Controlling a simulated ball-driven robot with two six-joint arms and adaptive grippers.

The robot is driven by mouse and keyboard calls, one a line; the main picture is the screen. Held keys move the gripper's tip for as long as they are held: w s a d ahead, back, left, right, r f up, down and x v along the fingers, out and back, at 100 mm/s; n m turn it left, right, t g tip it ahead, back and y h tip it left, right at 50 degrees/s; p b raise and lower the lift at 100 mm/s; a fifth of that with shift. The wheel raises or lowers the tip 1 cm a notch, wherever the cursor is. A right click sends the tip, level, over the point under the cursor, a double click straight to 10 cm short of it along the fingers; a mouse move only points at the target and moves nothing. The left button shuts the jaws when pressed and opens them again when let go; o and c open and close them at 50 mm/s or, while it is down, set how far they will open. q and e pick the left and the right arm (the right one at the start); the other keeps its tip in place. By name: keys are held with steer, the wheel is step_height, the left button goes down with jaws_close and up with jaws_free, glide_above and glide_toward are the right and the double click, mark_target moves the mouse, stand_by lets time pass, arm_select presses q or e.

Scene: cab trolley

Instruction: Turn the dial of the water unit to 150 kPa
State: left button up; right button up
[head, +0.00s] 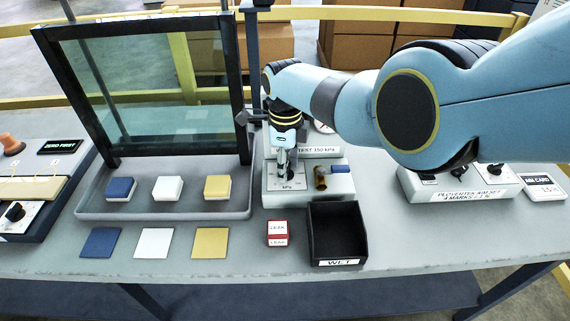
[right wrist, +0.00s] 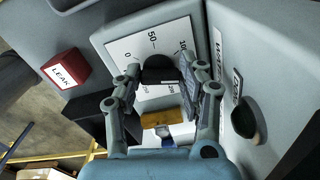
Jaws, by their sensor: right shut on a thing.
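The water unit (head: 339,187) is a grey box at the middle of the bench, with a label ending in "TEST 150 kPa" (head: 321,150). Its dial is a dark round knob (right wrist: 158,69) on a white scale plate (right wrist: 120,46) with marks including 0, 50 and 100. A pale line shows on the knob's lower right; I cannot tell which mark it points to. My right gripper (head: 286,172) comes down from above onto the dial. In the right wrist view its two fingers (right wrist: 160,78) straddle the knob, shut on it. My left gripper is not in view.
A brass fitting (head: 320,178) and a blue part (head: 340,169) sit beside the dial. In front are a black WET bin (head: 338,251) and a red-white LEAK block (head: 278,233). A framed glass pane (head: 150,85) stands left in a grey tray (head: 160,213).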

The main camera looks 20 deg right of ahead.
steer(key=shift+m, duration=1)
steer(key=o, duration=1.2)
steer(key=shift+c, duration=0.2)
